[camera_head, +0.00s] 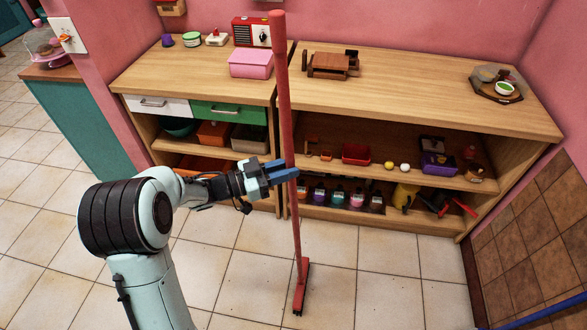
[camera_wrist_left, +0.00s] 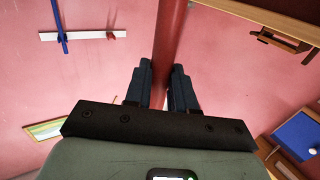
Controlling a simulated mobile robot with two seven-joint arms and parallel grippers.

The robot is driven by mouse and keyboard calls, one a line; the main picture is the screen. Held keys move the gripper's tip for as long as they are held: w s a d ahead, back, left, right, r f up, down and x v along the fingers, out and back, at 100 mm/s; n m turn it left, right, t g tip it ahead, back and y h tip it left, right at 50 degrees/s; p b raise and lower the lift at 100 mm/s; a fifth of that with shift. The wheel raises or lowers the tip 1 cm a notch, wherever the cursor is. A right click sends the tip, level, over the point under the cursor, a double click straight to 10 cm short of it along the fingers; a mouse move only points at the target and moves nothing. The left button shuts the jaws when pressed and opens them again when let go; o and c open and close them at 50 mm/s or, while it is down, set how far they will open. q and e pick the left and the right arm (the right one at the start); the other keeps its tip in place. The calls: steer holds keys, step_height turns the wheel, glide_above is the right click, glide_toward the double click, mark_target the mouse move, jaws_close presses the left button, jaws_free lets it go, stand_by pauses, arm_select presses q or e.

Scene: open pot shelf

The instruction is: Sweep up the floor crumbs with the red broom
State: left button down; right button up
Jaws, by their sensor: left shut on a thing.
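The red broom (camera_head: 289,120) stands nearly upright in the head view, its narrow head (camera_head: 301,288) on or just above the tiled floor; I cannot tell which. My left gripper (camera_head: 280,172) is shut on the red handle at about mid-height. In the left wrist view the handle (camera_wrist_left: 171,30) runs between the two dark blue fingers of the gripper (camera_wrist_left: 163,68). No crumbs can be made out on the visible floor (camera_head: 385,290). My right gripper is not in view.
A wooden shelf unit (camera_head: 420,80) with pots, bins and toys stands right behind the broom. A teal cabinet (camera_head: 85,130) is at the left. A brown tiled panel (camera_head: 530,240) and a blue bar (camera_head: 555,311) are at the right. The floor in front of the shelf is clear.

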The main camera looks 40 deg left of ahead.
arm_select(q)
steer(key=s+a+p, duration=0.1)
steer(key=s+a, duration=0.4)
steer(key=a, duration=0.5)
steer(key=shift+s+a+p, duration=0.15)
steer(key=shift+s+p, duration=0.05)
steer(key=shift+p, duration=0.1)
stand_by(0.4)
